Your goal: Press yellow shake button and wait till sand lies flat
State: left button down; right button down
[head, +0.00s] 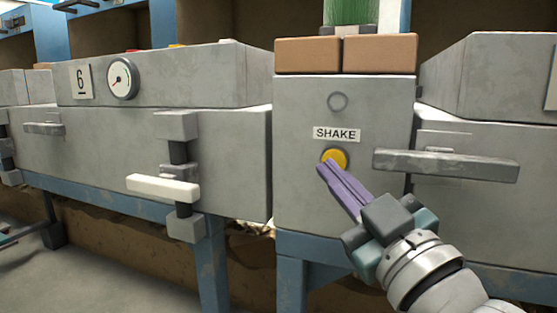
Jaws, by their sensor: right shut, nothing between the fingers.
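The round yellow shake button (335,157) sits on the front of a grey box (300,185), below a white label (337,134) reading SHAKE. My right gripper (327,164) comes in from the lower right with its purple fingers closed and empty. The fingertips overlap the button's lower left edge; I cannot tell whether they touch it or press it in. No sand shows in this view. My left gripper is not in view.
A grey bar handle (445,165) juts out just right of the button, near my right gripper. On the left stands a grey cabinet marked 6 with a gauge (123,78) and a white lever handle (163,187). Two brown bricks (380,53) lie on top of the box.

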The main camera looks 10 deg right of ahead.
jog(key=shift+w+d, duration=0.1)
dwell(0.7)
jog(key=shift+w+d, duration=0.15)
jog(key=shift+w, duration=0.1)
jog(key=shift+w+d, duration=0.25)
jog(key=shift+w, duration=0.1)
dwell(0.8)
jog(key=shift+s+a+p, duration=0.45)
jog(key=shift+s+a, duration=0.05)
jog(key=shift+s, duration=0.2)
